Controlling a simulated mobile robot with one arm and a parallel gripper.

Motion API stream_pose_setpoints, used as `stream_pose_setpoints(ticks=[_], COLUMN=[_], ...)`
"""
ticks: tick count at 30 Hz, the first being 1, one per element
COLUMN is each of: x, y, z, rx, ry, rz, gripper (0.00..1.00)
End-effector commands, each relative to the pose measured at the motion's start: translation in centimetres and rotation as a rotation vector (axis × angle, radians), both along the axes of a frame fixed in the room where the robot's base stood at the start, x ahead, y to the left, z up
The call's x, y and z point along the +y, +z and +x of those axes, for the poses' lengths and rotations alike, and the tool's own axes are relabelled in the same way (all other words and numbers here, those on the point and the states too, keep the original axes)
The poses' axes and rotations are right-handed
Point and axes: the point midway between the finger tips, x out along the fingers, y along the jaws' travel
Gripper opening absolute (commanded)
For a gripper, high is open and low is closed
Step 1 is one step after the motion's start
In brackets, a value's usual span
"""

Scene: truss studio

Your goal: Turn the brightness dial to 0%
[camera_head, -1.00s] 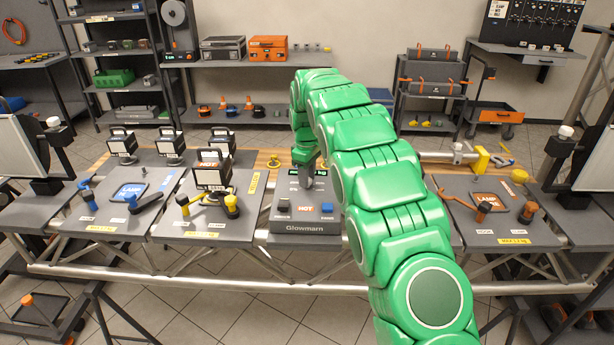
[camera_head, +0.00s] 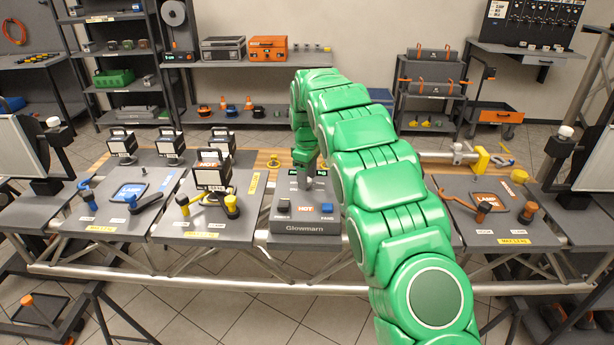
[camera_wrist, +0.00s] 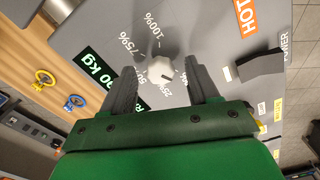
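The brightness dial (camera_wrist: 160,70) is a small pale knob on the grey Glowmarn console (camera_head: 305,228). Printed marks around it read 100%, 75%, 50 and 25%; the 0% mark is not readable, and I cannot tell for certain where the pointer stands. My gripper (camera_wrist: 163,68) is open, with one dark finger on each side of the dial and visible gaps to both. In the head view my gripper (camera_head: 309,183) points down over the console's back part and hides the dial there.
A black switch (camera_wrist: 261,66) marked POWER sits beside the orange HOT label (camera_wrist: 246,17). A dark display with green text (camera_wrist: 100,66) lies on the other side. A blue button (camera_head: 327,208) is at the console's right.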

Motion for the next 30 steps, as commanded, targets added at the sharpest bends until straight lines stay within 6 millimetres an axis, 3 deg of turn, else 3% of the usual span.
stream_pose_setpoints(ticks=[11,24,30], x=[0.0,0.1,0.0], y=[0.6,6.3,7.6], z=[0.0,0.1,0.0], rx=[0.0,-0.005,0.001], ry=[0.0,0.001,0.0], rz=[0.0,0.001,-0.001], gripper=[0.6,0.6,0.6])
